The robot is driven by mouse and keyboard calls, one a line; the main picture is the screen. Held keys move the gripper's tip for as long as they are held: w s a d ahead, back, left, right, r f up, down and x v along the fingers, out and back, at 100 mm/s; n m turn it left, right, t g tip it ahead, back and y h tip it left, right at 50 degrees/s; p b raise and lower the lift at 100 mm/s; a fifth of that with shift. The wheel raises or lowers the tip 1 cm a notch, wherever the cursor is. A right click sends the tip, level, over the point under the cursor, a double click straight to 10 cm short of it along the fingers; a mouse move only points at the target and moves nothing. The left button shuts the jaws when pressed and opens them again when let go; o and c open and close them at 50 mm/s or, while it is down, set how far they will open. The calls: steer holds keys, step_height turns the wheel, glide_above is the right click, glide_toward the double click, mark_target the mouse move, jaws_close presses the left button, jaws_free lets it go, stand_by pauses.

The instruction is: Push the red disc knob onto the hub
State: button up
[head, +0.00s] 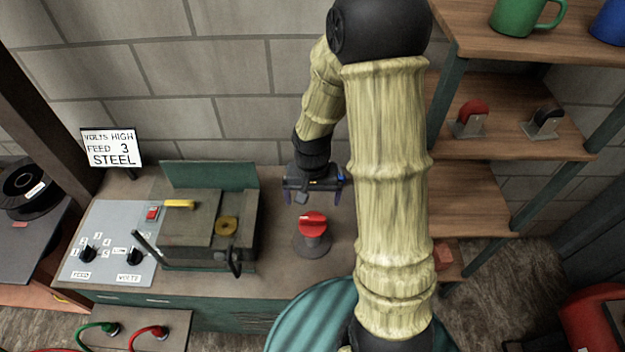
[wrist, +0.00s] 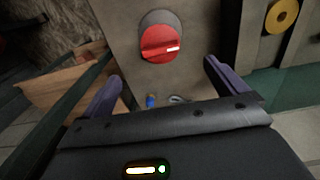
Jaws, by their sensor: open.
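The red disc knob (head: 313,223) sits on top of a round grey stand (head: 312,243) on the workbench, right of the machine. It has a raised grip bar with a white mark, seen in the wrist view (wrist: 159,45). My gripper (head: 313,200) is open and empty, behind the knob in the head view. In the wrist view its two purple fingers (wrist: 165,75) are spread wide, with the knob beyond them and apart from them. A brass-yellow ring with a centre hole (head: 227,226), possibly the hub, is on the machine's front right; it also shows in the wrist view (wrist: 281,16).
The grey machine (head: 185,222) with a green back plate stands left of the stand. A control panel (head: 110,243) with black knobs lies further left. Wooden shelves (head: 470,190) stand at right. Small blue and metallic items (wrist: 152,101) lie near my fingers.

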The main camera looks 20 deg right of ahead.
step_height(320, 180, up, 6)
steer(key=shift+r, duration=0.2)
stand_by(0.5)
steer(key=s+r+n+t, duration=0.2)
steer(key=s+r+n, duration=0.1)
steer(key=s, duration=0.4)
steer(key=shift+s+r+n+t, duration=0.2)
steer(key=shift+r+n+t, duration=0.1)
steer(key=shift+r+n, duration=0.1)
steer(key=shift+d, duration=0.1)
stand_by(0.7)
